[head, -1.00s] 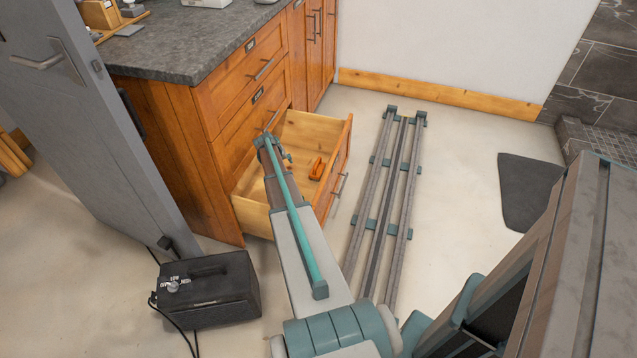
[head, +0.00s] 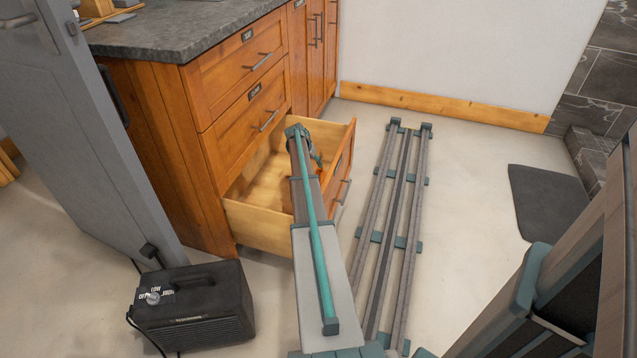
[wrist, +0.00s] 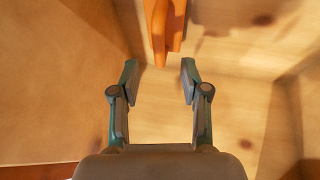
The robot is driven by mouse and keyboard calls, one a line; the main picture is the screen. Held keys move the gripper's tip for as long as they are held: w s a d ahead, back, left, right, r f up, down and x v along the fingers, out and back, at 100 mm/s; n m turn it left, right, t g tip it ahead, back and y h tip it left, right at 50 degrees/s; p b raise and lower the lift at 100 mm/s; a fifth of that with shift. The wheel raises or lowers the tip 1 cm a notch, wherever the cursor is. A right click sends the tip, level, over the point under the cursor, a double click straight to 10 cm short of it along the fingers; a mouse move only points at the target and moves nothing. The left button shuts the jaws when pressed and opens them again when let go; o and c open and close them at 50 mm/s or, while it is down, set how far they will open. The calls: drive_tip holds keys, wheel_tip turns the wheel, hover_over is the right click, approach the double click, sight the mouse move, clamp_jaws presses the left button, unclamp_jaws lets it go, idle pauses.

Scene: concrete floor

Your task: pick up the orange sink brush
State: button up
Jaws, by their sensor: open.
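The orange sink brush (wrist: 163,28) shows at the top middle of the wrist view, cut off by the picture's edge. It lies in the open wooden drawer (head: 262,226). My gripper (wrist: 159,78) is open and empty. Its two fingertips are apart, just short of the near end of the brush, with the brush roughly in line with the gap between them. In the head view my arm reaches into the drawer and hides most or all of the brush.
The drawer walls (wrist: 55,85) stand close on both sides of my gripper. A wooden cabinet (head: 170,150) with a stone top is behind the drawer. A grey door (head: 85,130) and a black heater box (head: 195,310) stand to the left. Floor rails (head: 395,220) lie to the right.

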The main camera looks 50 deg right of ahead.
sight(318, 170)
drive_tip(key=shift+b+x, duration=1.55)
drive_tip(key=shift+x, duration=1.95)
drive_tip(key=shift+s+a, duration=0.1)
clamp_jaws()
